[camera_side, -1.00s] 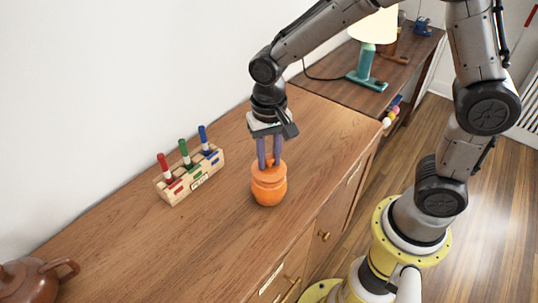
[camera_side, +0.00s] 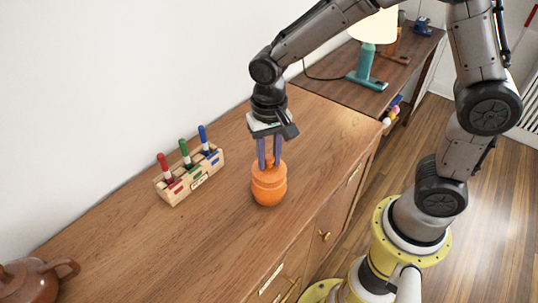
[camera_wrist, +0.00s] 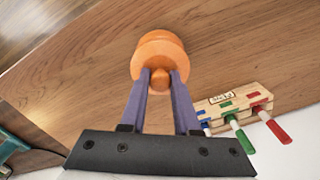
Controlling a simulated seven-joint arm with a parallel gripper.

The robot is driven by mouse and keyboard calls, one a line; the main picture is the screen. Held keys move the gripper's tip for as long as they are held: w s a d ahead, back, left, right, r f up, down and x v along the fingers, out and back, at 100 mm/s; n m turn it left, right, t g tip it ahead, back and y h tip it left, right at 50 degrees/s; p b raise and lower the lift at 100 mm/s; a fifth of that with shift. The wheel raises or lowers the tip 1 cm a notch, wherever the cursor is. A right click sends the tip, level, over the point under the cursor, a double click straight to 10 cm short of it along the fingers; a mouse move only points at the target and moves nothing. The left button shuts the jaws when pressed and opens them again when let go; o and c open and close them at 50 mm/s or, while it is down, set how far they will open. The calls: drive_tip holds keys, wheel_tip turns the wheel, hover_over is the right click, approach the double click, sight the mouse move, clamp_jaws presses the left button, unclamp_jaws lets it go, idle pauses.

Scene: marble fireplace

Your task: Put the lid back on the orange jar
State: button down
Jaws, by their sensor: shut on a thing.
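The orange jar (camera_side: 269,192) stands upright on the wooden cabinet top. Its orange lid (camera_side: 260,168) rests on the jar's mouth, with no clear gap showing between them. My gripper (camera_side: 269,164) points straight down over the jar, its purple fingers shut on the lid's knob. In the wrist view the round knob (camera_wrist: 160,79) sits between the fingertips, with the lid (camera_wrist: 156,50) beyond it. The fingers partly hide the knob in the side view.
A wooden rack (camera_side: 190,178) with red, green and blue markers stands left of the jar. A brown teapot (camera_side: 30,280) is at the lower left corner. A teal lamp (camera_side: 367,65) stands on the farther table. The cabinet top around the jar is clear.

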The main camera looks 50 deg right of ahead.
idle(0.8)
drive_tip(key=shift+c, duration=0.4)
unclamp_jaws()
drive_tip(key=shift+f, duration=0.1)
drive_tip(key=shift+r, duration=3.55)
clamp_jaws()
drive_tip(key=shift+f, duration=0.15)
